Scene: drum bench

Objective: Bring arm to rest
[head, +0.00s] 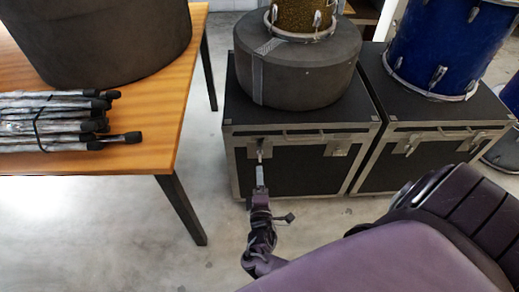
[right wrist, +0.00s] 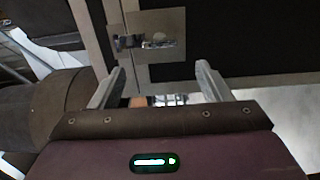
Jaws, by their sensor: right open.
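My right gripper (head: 260,174) is in front of the left black flight case (head: 300,172), close to its left latch. In the right wrist view its two fingers (right wrist: 161,88) stand apart with nothing held between them. A metal latch plate (right wrist: 158,38) of the case shows just beyond the fingertips; I cannot tell whether they touch it. My purple right arm comes in from the lower right of the head view. My left gripper is not in view.
A wooden table (head: 150,158) on the left holds a bundle of stands (head: 50,122) and a large dark drum case (head: 100,40). A round grey case (head: 297,75) and a gold drum (head: 303,14) sit on the flight case. A blue drum (head: 440,45) stands on the right case. Floor (head: 120,245) is clear in front.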

